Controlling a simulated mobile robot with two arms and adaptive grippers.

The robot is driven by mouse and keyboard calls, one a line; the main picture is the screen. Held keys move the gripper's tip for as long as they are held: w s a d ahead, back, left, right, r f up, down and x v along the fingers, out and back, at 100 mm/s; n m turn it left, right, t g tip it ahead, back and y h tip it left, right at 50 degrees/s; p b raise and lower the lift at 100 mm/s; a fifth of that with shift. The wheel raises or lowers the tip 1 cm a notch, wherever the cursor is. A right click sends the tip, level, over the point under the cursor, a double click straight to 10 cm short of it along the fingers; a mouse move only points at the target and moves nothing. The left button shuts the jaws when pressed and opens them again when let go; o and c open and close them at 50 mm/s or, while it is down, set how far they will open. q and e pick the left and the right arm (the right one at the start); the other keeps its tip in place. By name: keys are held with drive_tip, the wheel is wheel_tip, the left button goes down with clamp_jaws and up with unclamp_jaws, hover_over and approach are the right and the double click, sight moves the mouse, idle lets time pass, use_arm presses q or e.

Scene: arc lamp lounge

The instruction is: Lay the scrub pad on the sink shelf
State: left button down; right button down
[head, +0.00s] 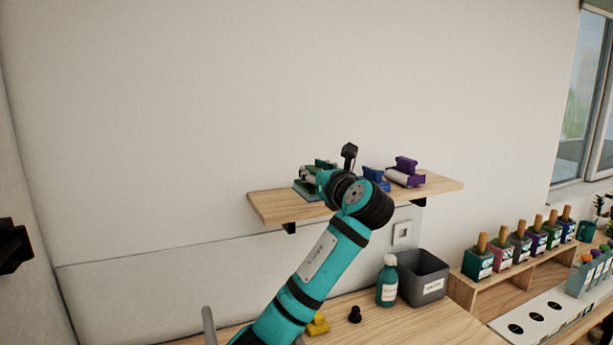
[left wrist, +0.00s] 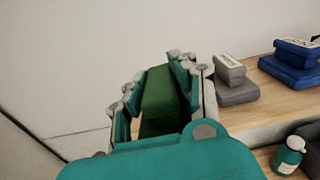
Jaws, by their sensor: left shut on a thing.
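The scrub pad, a dark green block, shows between my fingers in the left wrist view (left wrist: 158,100) and partly in the head view (head: 304,191). My left gripper (head: 312,177) is shut on it at the left part of the wooden wall shelf (head: 272,207). The gripper also shows in the left wrist view (left wrist: 157,98). My wrist hides part of the pad and the middle of the shelf. I cannot tell whether the pad touches the board. My right gripper is not in view.
A grey block (left wrist: 236,92), a blue one (head: 376,180) and a purple one (head: 406,166) stand further right on the shelf. Below are a teal bottle (head: 387,282), a grey bin (head: 424,280) and a yellow piece (head: 318,325) on the wooden counter (head: 375,325).

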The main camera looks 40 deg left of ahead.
use_arm(q)
drive_tip(key=p+x, duration=0.1)
drive_tip(key=x, duration=0.2)
drive_tip(key=s+x, duration=0.1)
drive_tip(key=x, duration=0.2)
drive_tip(key=p+x, duration=0.1)
drive_tip(key=x, duration=0.2)
drive_tip(key=shift+s+a+f+p, duration=0.25)
drive_tip(key=shift+a+f+p, duration=0.1)
drive_tip(key=shift+a, duration=0.15)
drive_tip(key=shift+a+f, duration=0.15)
drive_tip(key=shift+a, duration=0.05)
wheel_tip(320, 180, down, 3)
drive_tip(key=shift+r+p, duration=0.1)
drive_tip(key=shift+p, duration=0.8)
drive_tip(key=shift+f, duration=0.3)
drive_tip(key=shift+f, duration=0.15)
drive_tip(key=c, duration=1.1)
unclamp_jaws()
